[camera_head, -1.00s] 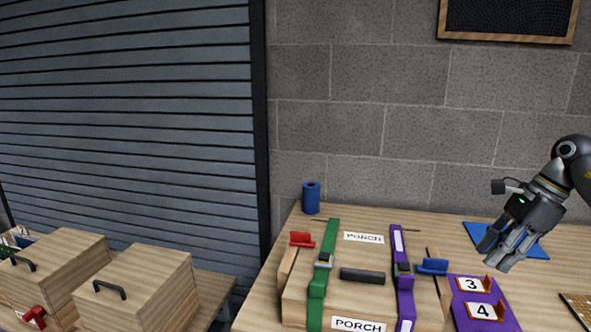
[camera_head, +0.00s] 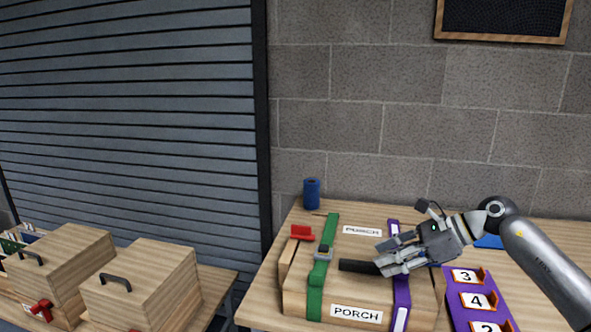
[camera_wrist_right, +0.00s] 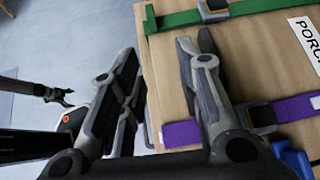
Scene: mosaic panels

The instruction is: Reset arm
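My right gripper (camera_head: 383,256) is over the right part of the strapped wooden crate labelled PORCH (camera_head: 345,291), by the purple strap (camera_head: 401,289) and the right end of the dark handle (camera_head: 359,266). In the right wrist view its fingers (camera_wrist_right: 158,85) are spread apart with nothing held between them. The crate lies beneath one finger there, and I cannot tell whether they touch. A small dark gripper, seemingly my left one (camera_wrist_right: 58,96), shows at the left of the wrist view, above the floor. Its opening is too small to judge. It is not in the head view.
A green strap (camera_head: 322,265) crosses the crate's left side. A blue cylinder (camera_head: 311,193) stands at the table's back left. A purple board with numbers (camera_head: 466,301) lies right of the crate. Lidded wooden boxes (camera_head: 140,289) stand on the lower left table.

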